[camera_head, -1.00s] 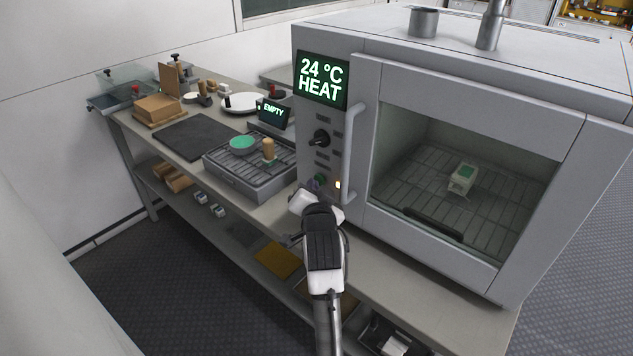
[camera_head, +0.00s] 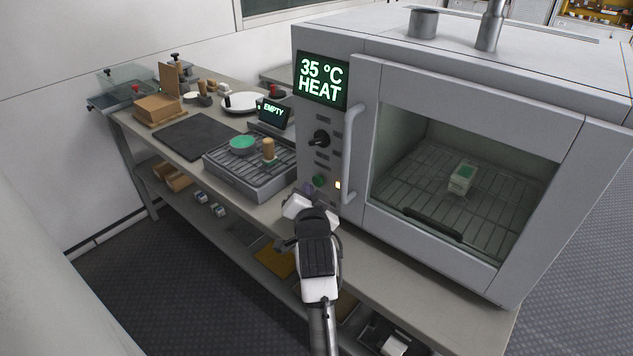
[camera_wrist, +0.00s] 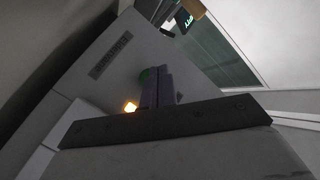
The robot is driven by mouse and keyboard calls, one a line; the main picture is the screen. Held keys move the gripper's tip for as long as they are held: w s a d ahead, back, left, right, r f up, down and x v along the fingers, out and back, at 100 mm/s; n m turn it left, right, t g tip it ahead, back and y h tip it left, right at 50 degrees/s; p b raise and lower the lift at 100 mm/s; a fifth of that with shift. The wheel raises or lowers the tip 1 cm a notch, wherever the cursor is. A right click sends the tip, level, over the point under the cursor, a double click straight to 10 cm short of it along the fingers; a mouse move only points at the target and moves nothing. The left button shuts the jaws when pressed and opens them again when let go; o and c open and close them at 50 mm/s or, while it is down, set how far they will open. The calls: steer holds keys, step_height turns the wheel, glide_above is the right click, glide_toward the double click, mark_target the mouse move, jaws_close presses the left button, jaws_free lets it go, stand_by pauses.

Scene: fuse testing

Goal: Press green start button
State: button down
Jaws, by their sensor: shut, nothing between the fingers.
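The green start button (camera_head: 319,181) is low on the oven's control panel, beside a lit lamp (camera_head: 338,185). My gripper (camera_head: 306,190) is shut and empty, just below and in front of the button. In the wrist view my gripper (camera_wrist: 155,72) has its fingers together, pointing toward the panel. A small gap seems to show between fingers and button; contact cannot be told. The display (camera_head: 321,80) reads 35 °C HEAT.
The oven door is shut, with its vertical handle (camera_head: 351,150) right of the panel. A white and green part (camera_head: 461,180) sits on the rack inside. A wire-topped tray (camera_head: 225,174) with a green bowl stands left. A dial (camera_head: 320,139) is above the button.

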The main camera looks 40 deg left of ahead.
steer(key=s, duration=0.5)
steer(key=shift+a, duration=0.2)
stand_by(0.7)
